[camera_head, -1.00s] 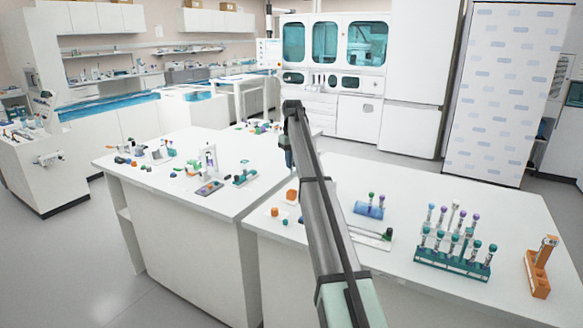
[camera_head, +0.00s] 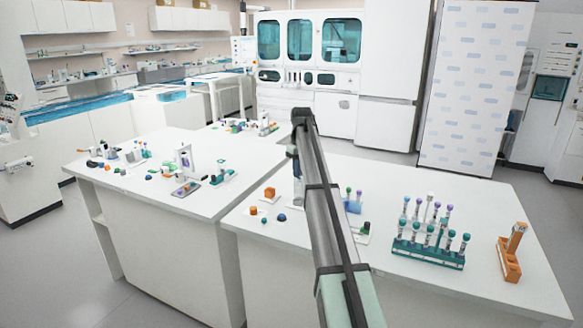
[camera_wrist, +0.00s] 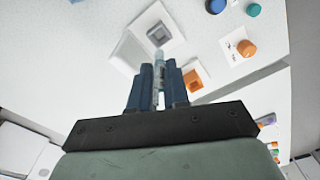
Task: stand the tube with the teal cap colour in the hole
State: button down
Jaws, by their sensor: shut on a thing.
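In the wrist view, my gripper (camera_wrist: 160,72) has its dark blue fingers closed around a slim tube with a pale teal cap (camera_wrist: 160,55). The tube is held between the two fingertips. Just beyond the fingertips is a white block with a grey square recess (camera_wrist: 152,32); whether this is the hole I cannot tell.
A teal rack (camera_head: 428,257) holds several capped tubes at the right. An orange holder (camera_head: 509,265) with a tube stands beyond it. The front right tabletop is clear.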

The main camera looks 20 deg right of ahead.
aim_at(299, 180)
jog(key=shift+f, duration=2.35)
jog(key=shift+f, duration=1.3)
dwell(0.4)
jog(key=c, duration=1)
grip_release()
jog(key=shift+c, duration=0.2)
jog(key=shift+r, duration=0.1)
